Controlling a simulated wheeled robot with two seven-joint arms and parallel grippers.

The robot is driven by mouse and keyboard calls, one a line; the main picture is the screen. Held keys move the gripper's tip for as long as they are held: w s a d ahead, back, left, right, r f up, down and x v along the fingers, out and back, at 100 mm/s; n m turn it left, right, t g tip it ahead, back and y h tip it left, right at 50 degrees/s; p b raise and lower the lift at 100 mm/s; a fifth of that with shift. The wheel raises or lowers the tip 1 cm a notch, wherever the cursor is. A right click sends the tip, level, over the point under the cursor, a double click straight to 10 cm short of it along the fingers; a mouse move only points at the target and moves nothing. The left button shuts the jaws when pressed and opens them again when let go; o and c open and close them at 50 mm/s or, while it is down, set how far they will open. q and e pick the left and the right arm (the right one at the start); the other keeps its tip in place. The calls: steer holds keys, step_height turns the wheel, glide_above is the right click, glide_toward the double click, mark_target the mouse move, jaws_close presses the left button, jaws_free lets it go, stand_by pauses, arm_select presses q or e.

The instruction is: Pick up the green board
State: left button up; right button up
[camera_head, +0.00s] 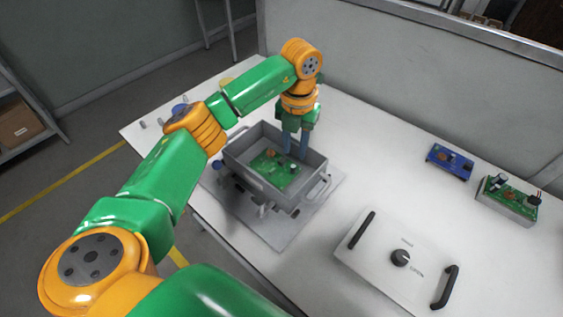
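A green board (272,173) with small components lies inside a grey open bin (235,159) on the white table. My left gripper (295,155) points down into the bin at its far right part, by the board's far right edge. Its two blue-grey fingers stand apart with a gap between them, and nothing shows held in the gap. I cannot tell whether the fingertips touch the board. My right gripper is out of view. Another green board (508,197) sits at the table's right on a grey block.
A blue board (450,161) lies at the back right. A white panel with a knob and two black handles (399,258) lies at the front right. The bin stands on a grey plate (280,236). A grey partition (420,90) rises behind the table.

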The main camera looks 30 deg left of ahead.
mark_target(293, 166)
arm_select(q)
steer(key=f, duration=0.2)
steer(key=f+p, duration=0.1)
steer(key=f, duration=0.2)
steer(key=shift+s+f, duration=0.25)
steer(key=shift+f, duration=0.15)
steer(key=shift+d, duration=0.1)
jaws_close()
